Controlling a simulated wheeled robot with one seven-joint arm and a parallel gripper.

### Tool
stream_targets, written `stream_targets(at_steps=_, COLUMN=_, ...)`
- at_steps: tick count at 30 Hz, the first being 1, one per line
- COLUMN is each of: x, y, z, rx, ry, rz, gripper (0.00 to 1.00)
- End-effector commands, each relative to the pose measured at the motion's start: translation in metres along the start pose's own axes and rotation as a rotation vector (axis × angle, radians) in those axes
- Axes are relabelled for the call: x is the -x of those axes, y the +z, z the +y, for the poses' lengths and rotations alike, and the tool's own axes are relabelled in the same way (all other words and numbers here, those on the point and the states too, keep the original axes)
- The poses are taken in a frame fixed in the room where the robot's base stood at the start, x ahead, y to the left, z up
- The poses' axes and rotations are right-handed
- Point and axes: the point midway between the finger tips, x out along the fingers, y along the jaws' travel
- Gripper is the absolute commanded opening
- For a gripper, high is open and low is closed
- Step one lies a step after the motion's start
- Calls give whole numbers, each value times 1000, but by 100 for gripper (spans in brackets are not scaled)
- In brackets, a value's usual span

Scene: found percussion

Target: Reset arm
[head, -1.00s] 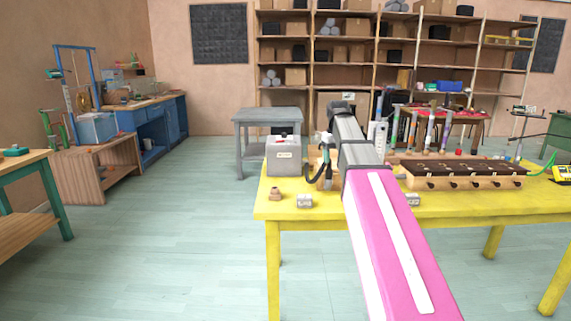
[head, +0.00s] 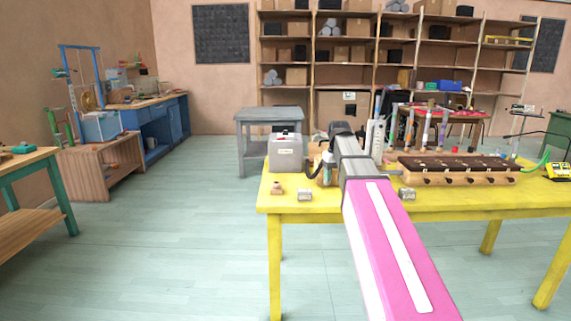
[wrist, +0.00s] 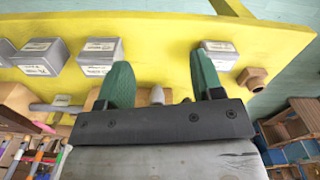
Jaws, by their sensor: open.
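My gripper (wrist: 160,75) is open and empty in the wrist view, its two green fingers spread apart above the yellow table (wrist: 160,30). A grey labelled block (wrist: 220,55) and a brown knob-like piece (wrist: 253,78) lie by the right finger. Two more grey labelled blocks, one nearer (wrist: 100,55) and one farther left (wrist: 42,55), are left of the left finger. In the head view, my pink and grey arm reaches over the yellow table (head: 290,208) and largely hides the gripper.
A grey box (head: 285,152) stands at the table's left end. A long wooden rack with a dark top (head: 455,168) lies on the right. Grey labelled blocks (head: 305,195) (head: 407,194) sit near the front edge.

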Motion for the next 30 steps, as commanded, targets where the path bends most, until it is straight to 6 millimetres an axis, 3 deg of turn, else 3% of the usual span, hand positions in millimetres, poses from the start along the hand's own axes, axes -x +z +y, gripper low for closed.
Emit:
stream_targets(at_steps=5, x=-46, y=16, z=-4, rx=-23, ry=-1, rz=-4, gripper=61)
stream_targets(at_steps=14, x=-151, y=60, z=-14, rx=-85, ry=0, rz=-4, gripper=61)
stream_targets(at_steps=24, x=-253, y=127, z=-29, rx=-157, ry=0, rz=-2, gripper=61)
stream_targets(at_steps=30, x=-300, y=168, z=-39, rx=-198, ry=0, rz=-1, gripper=61)
